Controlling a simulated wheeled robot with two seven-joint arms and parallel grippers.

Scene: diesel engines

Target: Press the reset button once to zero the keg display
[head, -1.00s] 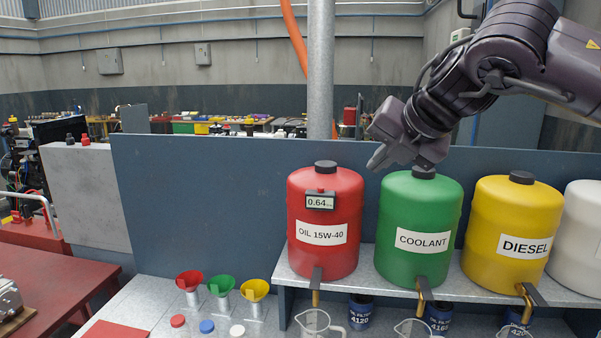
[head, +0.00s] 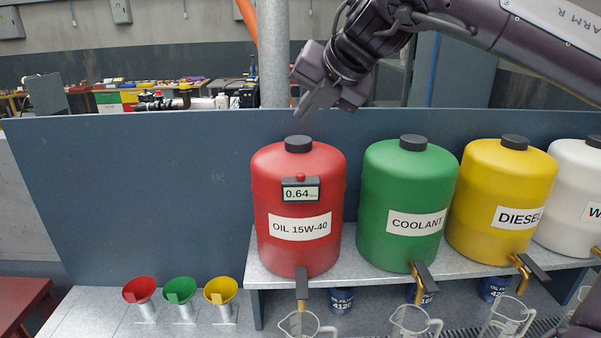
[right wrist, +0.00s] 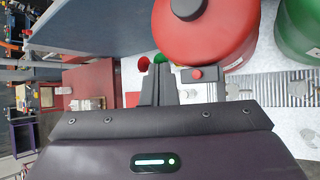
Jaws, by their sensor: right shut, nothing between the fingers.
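The red oil keg (head: 299,245) labelled OIL 15W-40 stands on the grey shelf. On its upper front is a small keg display (head: 300,194) reading 0.64, with a red reset button (head: 300,177) on top of it. The right wrist view shows the keg (right wrist: 205,35) with the red button (right wrist: 197,73) on the display housing, just right of my fingers. My right gripper (head: 300,112) is shut and empty, above the keg's black cap and apart from it; its fingertips also show in the right wrist view (right wrist: 157,70). My left gripper is not in view.
Green coolant (head: 405,245), yellow diesel (head: 500,235) and white (head: 570,220) kegs stand to the right. Clear jugs (head: 300,325) stand below the taps. Several coloured funnels (head: 180,290) stand at the lower left. A blue-grey panel (head: 130,190) rises behind.

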